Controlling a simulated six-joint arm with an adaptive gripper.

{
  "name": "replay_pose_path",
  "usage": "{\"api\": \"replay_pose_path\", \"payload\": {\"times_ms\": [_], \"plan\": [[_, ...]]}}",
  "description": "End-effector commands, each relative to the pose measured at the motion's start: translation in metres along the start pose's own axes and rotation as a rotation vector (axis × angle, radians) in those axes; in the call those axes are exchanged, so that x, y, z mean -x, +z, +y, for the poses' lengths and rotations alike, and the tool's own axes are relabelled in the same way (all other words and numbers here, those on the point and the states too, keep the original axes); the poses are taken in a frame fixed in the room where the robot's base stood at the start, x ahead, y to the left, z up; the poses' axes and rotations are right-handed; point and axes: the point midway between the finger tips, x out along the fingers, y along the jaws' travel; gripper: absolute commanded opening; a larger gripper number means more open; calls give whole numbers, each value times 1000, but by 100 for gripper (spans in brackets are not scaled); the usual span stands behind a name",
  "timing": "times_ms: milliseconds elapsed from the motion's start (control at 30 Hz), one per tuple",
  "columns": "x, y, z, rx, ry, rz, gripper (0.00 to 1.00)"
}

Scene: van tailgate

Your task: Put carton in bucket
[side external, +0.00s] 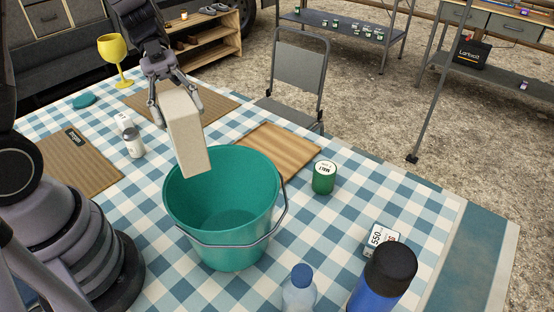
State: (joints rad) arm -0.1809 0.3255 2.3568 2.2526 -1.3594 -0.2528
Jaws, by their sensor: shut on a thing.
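A tall cream-coloured carton (182,135) hangs tilted from my gripper (174,95). My gripper is shut on the carton near its upper end, with one finger on each side. The teal bucket (225,238) stands upright on the checked cloth, and its visible inside looks empty. In the picture the carton's lower end overlaps the bucket's back left rim; I cannot tell whether it is over the opening or behind it. The bucket's wire handle hangs down at the front.
A green can (324,177) and a wooden board (278,151) stand right of and behind the bucket. A blue-capped bottle (299,288), a blue flask (383,280) and a small white box (381,241) are in front. A yellow goblet (113,51) and a shaker (133,143) are left.

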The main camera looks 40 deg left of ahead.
Motion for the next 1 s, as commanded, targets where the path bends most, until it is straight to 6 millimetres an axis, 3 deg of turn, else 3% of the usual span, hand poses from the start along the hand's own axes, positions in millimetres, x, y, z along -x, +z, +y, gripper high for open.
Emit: {"api": "replay_pose_path", "payload": {"times_ms": [200, 400, 800, 1000], "plan": [[-30, 54, 9, 11, 2, 6, 21], [-49, 92, 14, 5, 0, 3, 21], [-71, 134, 19, 4, -2, 1, 21], [-74, 140, 20, 0, -3, -2, 21]]}}
